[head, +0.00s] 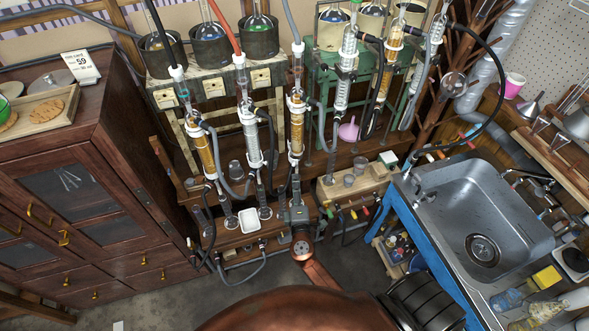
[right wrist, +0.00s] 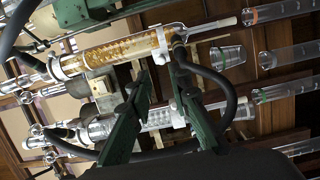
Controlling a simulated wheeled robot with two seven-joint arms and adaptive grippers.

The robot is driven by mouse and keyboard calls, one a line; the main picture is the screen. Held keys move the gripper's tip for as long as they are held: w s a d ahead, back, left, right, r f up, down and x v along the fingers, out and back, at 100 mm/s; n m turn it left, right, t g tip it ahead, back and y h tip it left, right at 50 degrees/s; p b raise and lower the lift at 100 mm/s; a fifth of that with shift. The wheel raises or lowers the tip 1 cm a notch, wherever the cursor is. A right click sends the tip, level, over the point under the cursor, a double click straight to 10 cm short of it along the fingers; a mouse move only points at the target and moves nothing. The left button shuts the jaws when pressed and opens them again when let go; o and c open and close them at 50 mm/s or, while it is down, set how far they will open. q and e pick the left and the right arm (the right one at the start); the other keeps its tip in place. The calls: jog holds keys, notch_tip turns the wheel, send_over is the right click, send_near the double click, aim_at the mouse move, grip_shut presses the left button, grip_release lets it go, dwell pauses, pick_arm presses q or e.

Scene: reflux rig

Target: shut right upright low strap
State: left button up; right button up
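The right upright condenser, an amber-filled glass column (head: 297,125), stands in the rig in the head view. A pale collar (head: 296,154) sits low on it. The right wrist view shows an amber column (right wrist: 120,47) lying across the top, with a white collar (right wrist: 57,68) at its left end. Whether a low strap is open or closed there, I cannot tell. My right gripper (head: 297,205) is below the column in the head view. In the right wrist view its dark green fingers (right wrist: 160,76) are apart, with nothing held between them. My left gripper is out of view.
A clear coil condenser (head: 250,135) and another amber column (head: 203,152) stand to the left. Black hoses (right wrist: 208,78) loop close to the fingers. A white tray (head: 247,216) lies left of the gripper. A sink (head: 480,205) is at the right, a wooden cabinet (head: 85,200) at the left.

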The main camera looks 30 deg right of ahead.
aim_at(294, 166)
jog(key=x, duration=0.6)
jog(key=shift+w+d+f+p, duration=0.1)
jog(key=shift+w+d+p, duration=0.05)
jog(key=shift+w+p, duration=0.2)
jog(key=shift+c, duration=0.4)
grip_shut()
